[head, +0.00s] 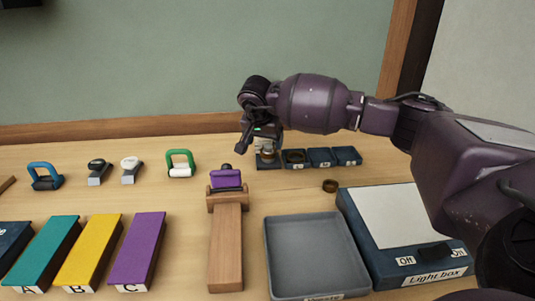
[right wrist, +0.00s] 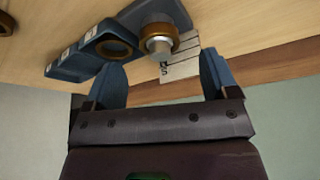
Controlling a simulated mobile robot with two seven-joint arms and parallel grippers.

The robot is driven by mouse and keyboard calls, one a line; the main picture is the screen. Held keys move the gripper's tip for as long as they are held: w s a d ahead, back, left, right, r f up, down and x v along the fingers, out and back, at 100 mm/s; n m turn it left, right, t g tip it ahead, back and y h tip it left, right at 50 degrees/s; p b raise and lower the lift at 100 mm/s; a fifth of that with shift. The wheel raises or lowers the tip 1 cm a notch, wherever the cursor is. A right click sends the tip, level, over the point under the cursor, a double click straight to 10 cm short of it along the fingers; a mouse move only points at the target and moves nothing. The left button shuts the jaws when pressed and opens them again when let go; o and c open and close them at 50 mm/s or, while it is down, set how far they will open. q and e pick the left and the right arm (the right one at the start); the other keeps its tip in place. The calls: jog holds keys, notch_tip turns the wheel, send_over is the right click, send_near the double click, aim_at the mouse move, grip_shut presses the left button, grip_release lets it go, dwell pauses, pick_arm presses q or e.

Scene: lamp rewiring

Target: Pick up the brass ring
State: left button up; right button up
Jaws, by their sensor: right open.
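Brass rings show in several places. One brass ring (right wrist: 158,32) is around a silvery cylinder at one end of the blue block row, just beyond and between my right fingertips in the right wrist view. A second, darker ring (head: 294,156) sits on the neighbouring block and also shows in the right wrist view (right wrist: 116,48). A third small ring (head: 330,186) lies loose on the table. My right gripper (right wrist: 161,66) is open with nothing between its fingers. In the head view it (head: 266,146) is over the row's left end, partly hiding it. My left gripper is not seen.
A grey tray (head: 318,296) and a light box (head: 400,270) stand at the front right. A wooden stand (head: 227,250) holds a purple piece (head: 227,179). Coloured lettered blocks (head: 90,250) and several handled tools (head: 180,163) are at left.

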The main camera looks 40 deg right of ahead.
aim_at(267, 149)
jog(key=x, duration=0.4)
jog(key=shift+s+b, duration=0.1)
jog(key=shift+b, duration=0.2)
jog(key=shift+d+f, duration=0.2)
jog(key=shift+f, duration=0.2)
jog(key=shift+r, duration=0.1)
